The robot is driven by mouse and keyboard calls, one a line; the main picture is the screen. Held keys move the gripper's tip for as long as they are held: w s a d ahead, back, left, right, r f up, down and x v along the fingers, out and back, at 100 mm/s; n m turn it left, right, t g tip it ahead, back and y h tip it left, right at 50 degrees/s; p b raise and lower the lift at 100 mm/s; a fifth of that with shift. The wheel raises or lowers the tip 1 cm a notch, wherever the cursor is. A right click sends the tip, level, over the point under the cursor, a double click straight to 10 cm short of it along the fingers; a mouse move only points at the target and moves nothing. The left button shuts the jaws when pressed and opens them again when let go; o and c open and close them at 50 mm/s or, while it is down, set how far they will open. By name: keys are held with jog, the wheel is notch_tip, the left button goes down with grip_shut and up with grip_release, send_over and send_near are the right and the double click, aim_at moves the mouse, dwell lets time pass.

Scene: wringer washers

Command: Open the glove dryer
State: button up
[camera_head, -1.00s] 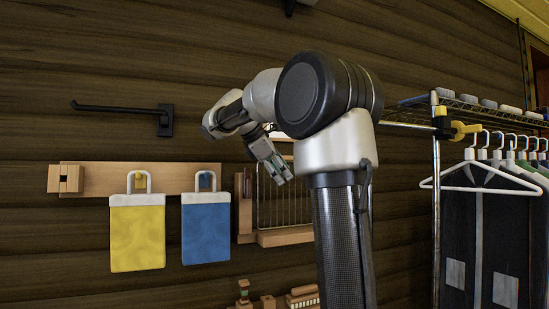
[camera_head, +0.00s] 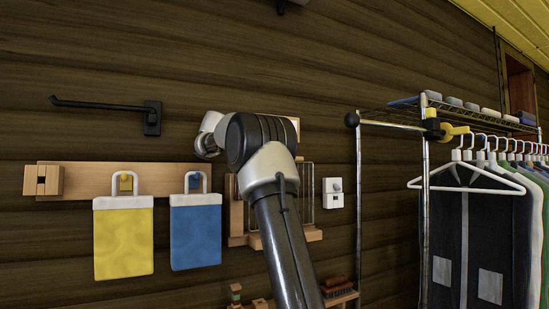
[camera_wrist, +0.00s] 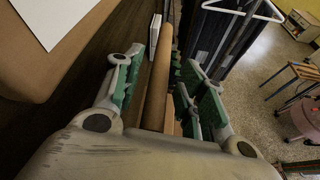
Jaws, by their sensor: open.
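A wooden wall frame with thin upright rods (camera_head: 312,234), which I take for the glove dryer, is mounted in the middle of the wall. My arm covers much of it in the head view. My gripper (camera_wrist: 161,66) shows in the wrist view with its green-padded fingers spread apart. A long round wooden bar (camera_wrist: 159,82) runs between the two fingers. I cannot tell whether either pad touches it. The fingers are hidden behind my arm in the head view.
A yellow bag (camera_head: 124,240) and a blue bag (camera_head: 195,235) hang left of the frame. A white switch box (camera_head: 333,193) is just right of it. A metal clothes rack (camera_head: 424,220) with hanging garments stands further right. A black wall hook (camera_head: 105,106) is at upper left.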

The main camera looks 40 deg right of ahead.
jog(key=shift+d+f, duration=0.15)
jog(key=shift+d, duration=0.15)
grip_shut()
jog(key=shift+s, duration=0.1)
